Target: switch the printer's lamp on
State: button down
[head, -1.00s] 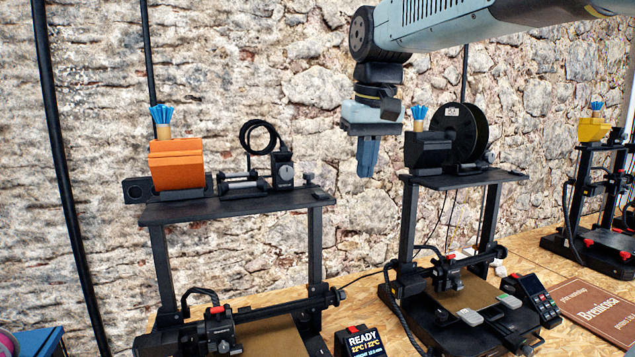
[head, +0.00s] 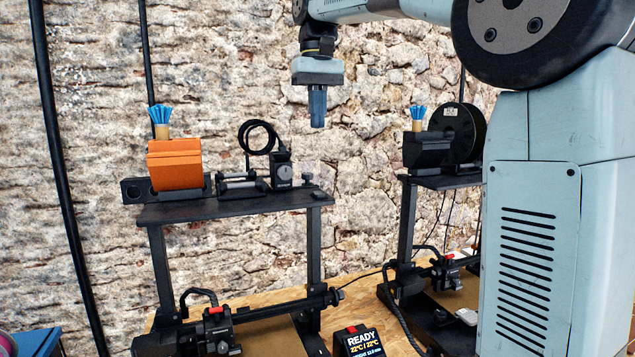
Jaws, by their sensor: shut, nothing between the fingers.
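The nearest printer has a black frame with a dark top shelf (head: 235,208). A small dark box with a round grey dial (head: 283,171) stands on the shelf, right of a coiled black cable (head: 258,136). A small dark piece (head: 319,194) sits at the shelf's right end. I cannot tell which part is the lamp or its switch. My gripper (head: 317,122) points down, shut and empty. In the picture it hangs above the shelf's right end, apart from it and up and right of the dial box.
An orange block (head: 175,164) with a blue brush (head: 161,120) stands on the shelf's left. A display (head: 362,341) reading READY stands below right. A second printer with a black spool (head: 462,133) is partly hidden by my arm. The stone wall (head: 90,200) is behind.

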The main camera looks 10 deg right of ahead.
aim_at(318, 195)
jog(key=shift+f, duration=0.15)
notch_tip(318, 195, down, 14)
jog(key=shift+r, duration=0.1)
dwell(0.6)
